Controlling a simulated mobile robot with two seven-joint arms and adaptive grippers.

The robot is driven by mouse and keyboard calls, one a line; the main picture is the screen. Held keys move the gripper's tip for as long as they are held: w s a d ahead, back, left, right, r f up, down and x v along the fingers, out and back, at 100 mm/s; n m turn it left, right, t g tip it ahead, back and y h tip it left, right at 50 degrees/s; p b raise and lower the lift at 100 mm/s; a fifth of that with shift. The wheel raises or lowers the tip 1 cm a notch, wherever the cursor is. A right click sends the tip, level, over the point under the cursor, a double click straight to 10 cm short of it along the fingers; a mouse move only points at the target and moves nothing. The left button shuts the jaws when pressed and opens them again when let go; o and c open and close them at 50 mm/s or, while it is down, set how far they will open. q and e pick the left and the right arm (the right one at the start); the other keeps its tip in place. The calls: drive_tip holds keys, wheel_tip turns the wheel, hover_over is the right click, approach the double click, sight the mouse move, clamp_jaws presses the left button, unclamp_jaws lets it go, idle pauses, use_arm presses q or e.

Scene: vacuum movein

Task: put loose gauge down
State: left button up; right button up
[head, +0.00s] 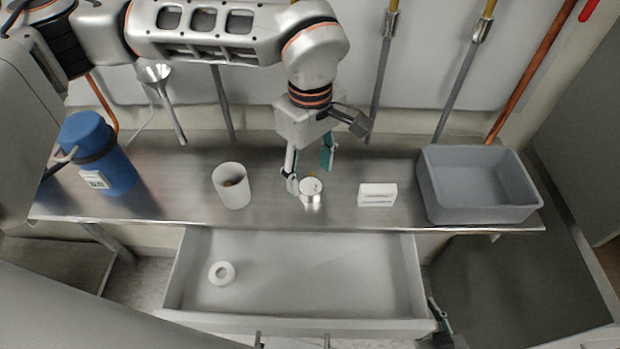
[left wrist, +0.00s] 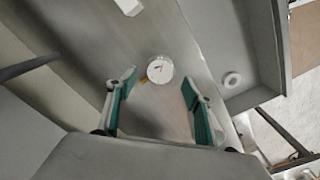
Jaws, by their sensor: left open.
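The loose gauge (head: 311,188), a small round gauge with a white dial face, rests on the steel bench near its front edge. In the left wrist view the gauge (left wrist: 160,69) lies face up just beyond the fingertips. My left gripper (head: 310,168) is open above and around the near side of the gauge, with nothing held. In the left wrist view its teal-padded fingers (left wrist: 159,83) are spread wide, with bare bench between them. Part of my right gripper (head: 440,315) shows by the drawer's right front corner; its jaw opening cannot be made out.
A white cup (head: 232,187) and a blue canister (head: 97,155) stand to the left. A white slotted block (head: 377,195) and a grey bin (head: 480,208) stand to the right. An open drawer (head: 330,275) below the bench front holds a white ring (head: 221,273).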

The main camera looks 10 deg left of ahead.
sight(310, 186)
use_arm(q)
wheel_tip(310, 186, up, 8)
drive_tip(key=shift+r, duration=0.25)
idle(0.5)
